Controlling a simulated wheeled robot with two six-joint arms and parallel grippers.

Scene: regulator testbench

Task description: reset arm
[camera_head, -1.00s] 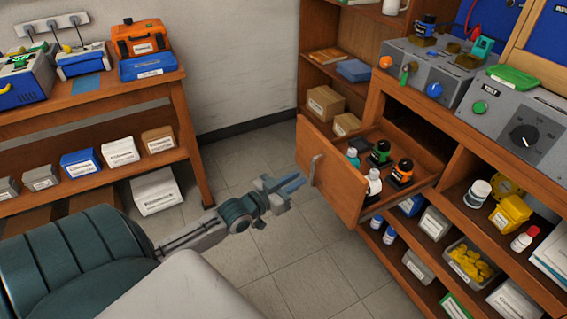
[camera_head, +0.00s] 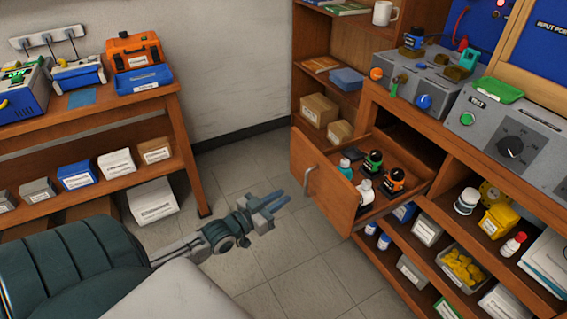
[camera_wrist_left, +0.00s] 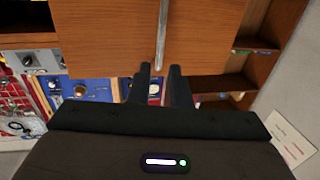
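My left gripper (camera_head: 281,201) is in front of the pulled-out wooden drawer (camera_head: 322,184), left of its metal handle (camera_head: 308,180) and apart from it. Its two bluish fingers stand apart with nothing between them. In the left wrist view the gripper (camera_wrist_left: 160,72) shows two dark fingers with a gap, and the handle (camera_wrist_left: 162,38) is beyond them on the wooden front. The drawer is open and holds several small bottles, among them one with an orange cap (camera_head: 396,176) and one with a green cap (camera_head: 373,160). My right gripper is not in view.
A wooden bench with an orange case (camera_head: 137,51) and a blue tray (camera_head: 144,79) stands at the left. Boxes fill its lower shelf. Grey test units (camera_head: 510,135) stand on the right cabinet, with stocked shelves below. The tiled floor (camera_head: 310,270) between is clear.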

